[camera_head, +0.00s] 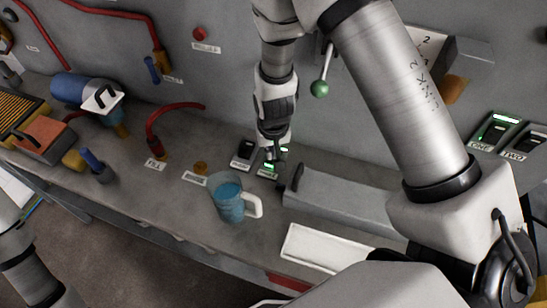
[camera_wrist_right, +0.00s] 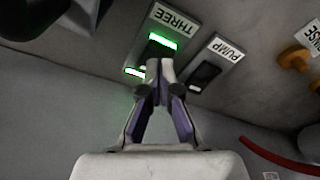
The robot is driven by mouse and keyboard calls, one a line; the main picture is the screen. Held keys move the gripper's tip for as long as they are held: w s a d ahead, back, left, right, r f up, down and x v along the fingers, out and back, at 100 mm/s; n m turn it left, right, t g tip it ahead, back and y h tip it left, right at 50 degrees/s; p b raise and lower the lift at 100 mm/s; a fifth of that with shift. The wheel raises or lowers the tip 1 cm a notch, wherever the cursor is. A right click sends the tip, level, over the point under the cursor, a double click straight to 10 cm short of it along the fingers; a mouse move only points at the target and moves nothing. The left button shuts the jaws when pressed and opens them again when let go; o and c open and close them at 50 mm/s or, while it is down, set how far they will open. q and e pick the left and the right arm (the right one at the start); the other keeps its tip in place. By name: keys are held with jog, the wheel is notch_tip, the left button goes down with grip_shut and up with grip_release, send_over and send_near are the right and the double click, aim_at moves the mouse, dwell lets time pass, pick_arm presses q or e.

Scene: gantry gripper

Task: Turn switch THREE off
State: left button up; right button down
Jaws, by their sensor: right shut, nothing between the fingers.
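Switch THREE (camera_wrist_right: 163,41) shows in the right wrist view as a dark rocker on a labelled plate, with a bright green lit strip. In the head view its green light (camera_head: 269,166) shows on the bench, partly hidden by my right gripper (camera_head: 271,154). My right gripper also shows in the right wrist view (camera_wrist_right: 160,68), shut and empty, with its fingertips over the lower part of switch THREE. I cannot tell whether they touch it. Part of my left arm shows at the lower left of the head view, but its gripper is not in view.
The dark PUMP switch (camera_wrist_right: 206,74) sits right beside THREE. A blue mug (camera_head: 229,200) stands in front on the bench, and a grey box with a handle (camera_head: 335,203) lies to the right. A green-knobbed lever (camera_head: 320,88) and switch ONE (camera_head: 492,131) are further right.

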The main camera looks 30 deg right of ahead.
dwell(0.3)
jog(key=shift+f+b, duration=1.25)
jog(key=shift+f, duration=0.05)
dwell(0.6)
notch_tip(320, 180, up, 7)
jog(key=p, duration=0.7)
jog(key=shift+r, duration=0.15)
